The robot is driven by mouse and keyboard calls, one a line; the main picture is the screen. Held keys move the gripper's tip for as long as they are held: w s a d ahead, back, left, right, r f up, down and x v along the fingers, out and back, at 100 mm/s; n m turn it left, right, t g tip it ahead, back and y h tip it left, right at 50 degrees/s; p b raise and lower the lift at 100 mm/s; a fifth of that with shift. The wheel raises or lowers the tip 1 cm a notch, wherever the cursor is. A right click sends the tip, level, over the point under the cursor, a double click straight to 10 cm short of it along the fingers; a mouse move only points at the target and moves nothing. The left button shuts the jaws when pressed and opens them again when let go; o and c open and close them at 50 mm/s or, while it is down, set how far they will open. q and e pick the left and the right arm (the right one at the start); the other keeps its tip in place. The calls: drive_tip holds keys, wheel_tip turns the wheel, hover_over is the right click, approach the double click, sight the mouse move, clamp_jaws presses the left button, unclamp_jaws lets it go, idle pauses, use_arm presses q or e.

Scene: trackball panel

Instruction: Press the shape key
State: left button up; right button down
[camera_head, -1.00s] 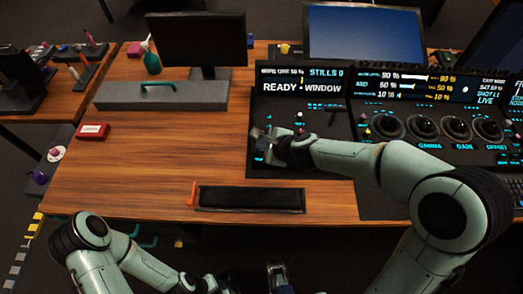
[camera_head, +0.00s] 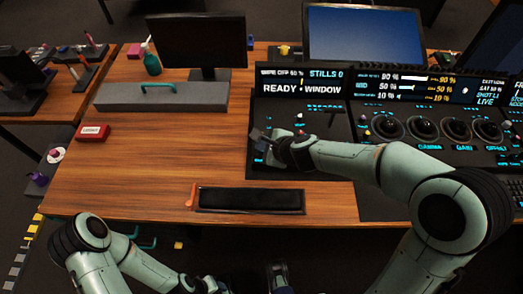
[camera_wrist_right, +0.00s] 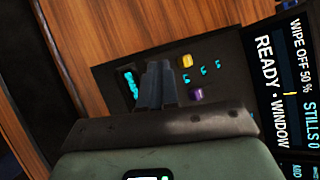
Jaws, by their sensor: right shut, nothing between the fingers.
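The black trackball panel (camera_head: 325,160) lies on the wooden desk, with small lit markings and keys. My right gripper (camera_head: 259,143) is shut and empty over the panel's left part. In the right wrist view its closed fingertips (camera_wrist_right: 157,77) are over the panel beside lit cyan markings (camera_wrist_right: 131,84). A yellow key (camera_wrist_right: 187,61) and a purple key (camera_wrist_right: 196,95) are to their right. I cannot read which key is the shape key, and I cannot tell whether the fingertips touch the panel. My left arm is low at the left; its gripper's state is unclear.
A display (camera_head: 300,88) reads "READY · WINDOW". Knobs and trackballs (camera_head: 425,127) lie to the right. A black pad (camera_head: 250,200) is near the front edge, a red box (camera_head: 93,132) at left, a grey case (camera_head: 160,97) behind. The desk between them is clear.

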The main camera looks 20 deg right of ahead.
drive_tip(key=shift+f, duration=0.1)
idle(0.7)
drive_tip(key=shift+f+b, duration=0.35)
drive_tip(key=shift+b, duration=0.1)
drive_tip(key=shift+f+b, duration=0.5)
drive_tip(key=shift+f, duration=0.05)
idle(0.6)
drive_tip(key=shift+r, duration=0.1)
drive_tip(key=shift+r+p, duration=0.85)
drive_tip(key=shift+p, duration=0.1)
drive_tip(key=shift+r, duration=0.1)
wheel_tip(320, 180, up, 5)
drive_tip(key=p, duration=0.5)
idle(0.7)
